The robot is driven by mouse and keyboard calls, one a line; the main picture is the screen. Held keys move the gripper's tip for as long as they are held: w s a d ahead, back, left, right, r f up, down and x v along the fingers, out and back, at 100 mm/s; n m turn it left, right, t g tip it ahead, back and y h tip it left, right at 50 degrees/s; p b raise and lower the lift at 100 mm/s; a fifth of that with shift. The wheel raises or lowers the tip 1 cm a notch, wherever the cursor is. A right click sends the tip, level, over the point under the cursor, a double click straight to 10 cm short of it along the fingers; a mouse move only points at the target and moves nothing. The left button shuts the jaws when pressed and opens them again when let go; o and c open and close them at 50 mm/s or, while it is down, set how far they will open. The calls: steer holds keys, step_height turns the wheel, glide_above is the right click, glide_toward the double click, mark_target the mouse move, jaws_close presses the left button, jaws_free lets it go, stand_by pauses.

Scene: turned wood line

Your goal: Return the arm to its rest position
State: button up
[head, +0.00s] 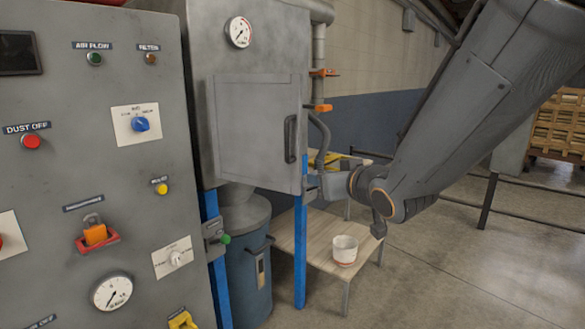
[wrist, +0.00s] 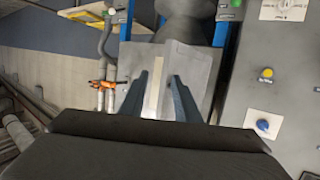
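My arm comes down from the upper right in the head view. My gripper (head: 312,181) is at its end, beside the lower right edge of the grey cabinet door (head: 255,125), below the door's dark handle (head: 290,138). In the wrist view the two fingers of my gripper (wrist: 159,76) stand apart, with a grey panel and a pale strip seen between them. Nothing shows held. I cannot tell whether a finger touches the door.
A control panel (head: 95,190) with buttons, knobs and a gauge stands at the left. A blue drum (head: 248,255) is under the cabinet. A low wooden table (head: 320,235) bears a white bucket (head: 344,251). Orange-handled pipes (head: 322,90) run beside the cabinet. Floor at the right is open, with railings (head: 487,200).

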steer(key=s+d+f+m+g+h, duration=0.2)
steer(key=s+d+f+g+h, duration=0.15)
steer(key=d+f, duration=0.4)
steer(key=s+d+f+m+g+h, duration=0.1)
steer(key=s+f+g, duration=0.4)
steer(key=s, duration=0.5)
steer(key=s+d+f+m+g, duration=0.1)
steer(key=s+d+f+g, duration=0.1)
steer(key=s+f+g, duration=0.3)
steer(key=s+f, duration=0.4)
steer(key=s, duration=0.1)
steer(key=shift+s+d+h, duration=0.25)
steer(key=shift+d+h, duration=0.1)
